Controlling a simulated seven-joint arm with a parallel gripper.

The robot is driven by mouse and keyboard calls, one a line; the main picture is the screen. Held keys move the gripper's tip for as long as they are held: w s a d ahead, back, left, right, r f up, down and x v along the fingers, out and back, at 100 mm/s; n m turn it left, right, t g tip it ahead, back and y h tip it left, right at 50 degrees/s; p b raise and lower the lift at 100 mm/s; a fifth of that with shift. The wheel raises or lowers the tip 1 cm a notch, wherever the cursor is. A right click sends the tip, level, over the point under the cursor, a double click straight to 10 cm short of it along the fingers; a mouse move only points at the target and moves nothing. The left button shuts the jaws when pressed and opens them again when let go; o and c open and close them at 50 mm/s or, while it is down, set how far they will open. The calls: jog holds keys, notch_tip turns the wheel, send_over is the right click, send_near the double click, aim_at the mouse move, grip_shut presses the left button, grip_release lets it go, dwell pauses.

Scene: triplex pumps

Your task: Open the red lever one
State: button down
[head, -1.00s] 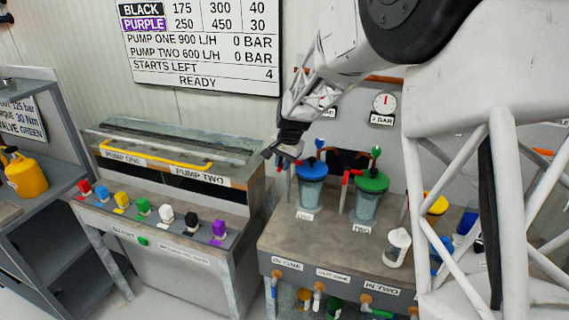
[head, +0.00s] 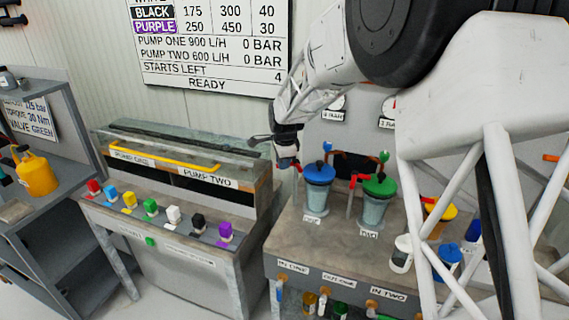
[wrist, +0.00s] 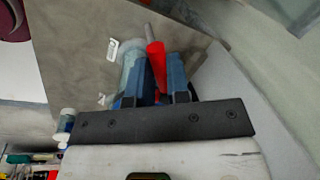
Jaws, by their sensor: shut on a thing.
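The red lever one (wrist: 157,62) shows in the wrist view as a red bar between the two blue fingers of my gripper (wrist: 158,80). My gripper is shut on it. In the head view my gripper (head: 288,158) points down just left of the blue-lidded clear canister (head: 318,190) labelled ONE. There the lever is mostly hidden by the gripper, with only a little red showing. The green-lidded canister (head: 376,202) labelled TWO stands to the right, with another red lever (head: 352,190) on its left side.
A control bench (head: 178,240) with several coloured knobs stands at left, with a yellow handle above. A board (head: 215,45) reads READY, both pumps 0 BAR. A white bottle (head: 402,254) stands at the bench front right. A yellow can (head: 36,172) is far left.

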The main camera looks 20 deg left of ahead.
jog(key=shift+w+a+r+m, duration=0.1)
jog(key=shift+w+a+m, duration=0.2)
jog(key=shift+m, duration=0.6)
jog(key=shift+d, duration=0.1)
jog(key=c, duration=1.1)
grip_release()
notch_tip(320, 180, up, 8)
jog(key=s, duration=0.1)
jog(key=shift+s+d+f, duration=0.15)
jog(key=shift+d+f, duration=0.1)
jog(key=shift+d, duration=0.1)
